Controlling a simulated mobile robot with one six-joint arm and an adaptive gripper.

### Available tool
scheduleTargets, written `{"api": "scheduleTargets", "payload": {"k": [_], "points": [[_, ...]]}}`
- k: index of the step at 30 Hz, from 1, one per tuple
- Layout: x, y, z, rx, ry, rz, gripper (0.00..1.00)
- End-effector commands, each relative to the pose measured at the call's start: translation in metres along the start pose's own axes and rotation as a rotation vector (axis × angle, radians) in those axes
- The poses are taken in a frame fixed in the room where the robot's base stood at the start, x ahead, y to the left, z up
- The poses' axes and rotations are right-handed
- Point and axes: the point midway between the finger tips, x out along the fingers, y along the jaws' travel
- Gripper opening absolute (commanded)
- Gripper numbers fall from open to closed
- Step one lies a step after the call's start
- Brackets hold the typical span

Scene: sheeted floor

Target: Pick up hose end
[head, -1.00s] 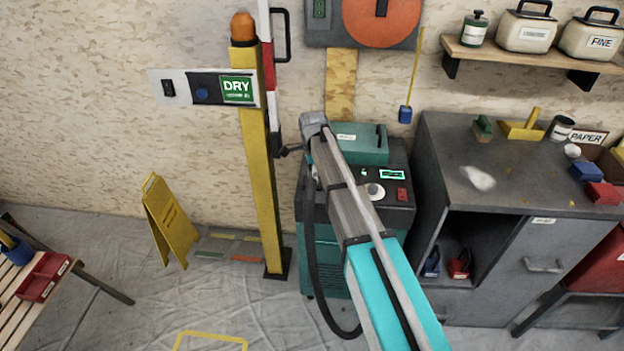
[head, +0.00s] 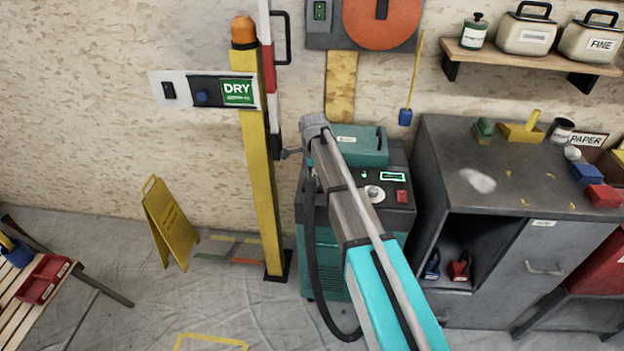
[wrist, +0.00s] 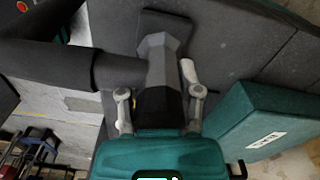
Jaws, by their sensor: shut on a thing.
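In the wrist view my gripper (wrist: 159,100) has its two pale fingers on either side of the hose end (wrist: 160,68), a grey faceted piece with a dark collar. The fingers are shut on it. A thick black hose (wrist: 45,66) runs off to the left beside it. The black hose (head: 313,265) hangs down the machine's left side and loops near the floor. The hose end is too small to tell there.
The yellow post (head: 258,180) with its DRY sign stands just left of the machine. A grey cabinet (head: 450,170) stands close on the right. A yellow floor sign (head: 168,222) is further left. Open sheeted floor lies in front.

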Motion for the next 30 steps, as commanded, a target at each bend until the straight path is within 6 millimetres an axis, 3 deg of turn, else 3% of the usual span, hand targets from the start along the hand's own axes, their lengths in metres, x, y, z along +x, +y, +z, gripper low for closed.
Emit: {"api": "scheduleTargets", "payload": {"k": [11,21,30], "points": [[-0.008,0.000,0.000,0.000,0.000,0.000,0.00],[-0.035,0.000,-0.001,0.001,0.000,0.000,0.00],[-0.071,0.030,-0.008,0.001,0.000,0.000,0.00]]}}
